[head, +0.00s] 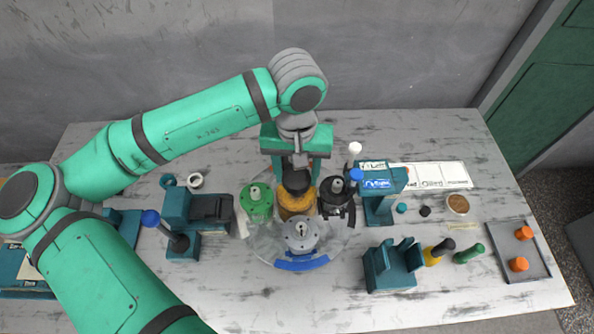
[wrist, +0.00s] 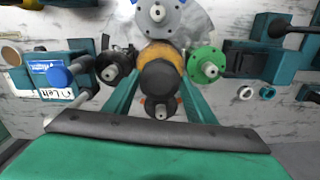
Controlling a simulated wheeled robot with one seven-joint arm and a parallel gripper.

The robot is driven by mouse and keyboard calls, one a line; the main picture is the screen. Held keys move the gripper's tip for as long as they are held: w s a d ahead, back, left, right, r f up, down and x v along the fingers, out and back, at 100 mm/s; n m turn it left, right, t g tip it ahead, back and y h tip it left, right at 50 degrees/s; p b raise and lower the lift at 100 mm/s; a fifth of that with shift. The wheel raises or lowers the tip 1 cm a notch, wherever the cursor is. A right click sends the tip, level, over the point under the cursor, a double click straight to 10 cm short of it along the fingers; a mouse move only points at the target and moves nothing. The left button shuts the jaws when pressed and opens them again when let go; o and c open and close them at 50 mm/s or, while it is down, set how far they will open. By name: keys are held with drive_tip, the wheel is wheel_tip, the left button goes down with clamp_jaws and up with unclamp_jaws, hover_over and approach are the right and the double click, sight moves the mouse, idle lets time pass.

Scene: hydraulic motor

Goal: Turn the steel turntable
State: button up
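The steel turntable (head: 266,242) is a pale round plate near the table's middle; its edge also shows in the wrist view (wrist: 197,22). It carries a grey flanged part (head: 300,233) at the front, a green one (head: 256,203) at left and a black one (head: 337,196) at right. Another dark part (wrist: 160,108) shows at the back in the wrist view. In the middle stands a yellow cylinder (head: 296,207) with a black domed cap (wrist: 161,82). My gripper (head: 297,172) points down over this cap, its teal fingers spread apart. I cannot tell whether they touch it.
A blue curved piece (head: 301,264) lies at the turntable's front edge. Teal fixtures stand at left (head: 180,215), right (head: 379,207) and front right (head: 390,270). A tray with orange pieces (head: 506,262) is far right.

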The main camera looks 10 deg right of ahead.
drive_tip(key=shift+w+m, duration=0.2)
drive_tip(key=shift+m, duration=0.1)
drive_tip(key=shift+d, duration=0.15)
drive_tip(key=o, duration=1.5)
drive_tip(key=shift+o, duration=0.2)
drive_tip(key=shift+s, duration=0.1)
wheel_tip(320, 180, up, 11)
drive_tip(key=shift+a+f, duration=0.1)
drive_tip(key=shift+a, duration=0.1)
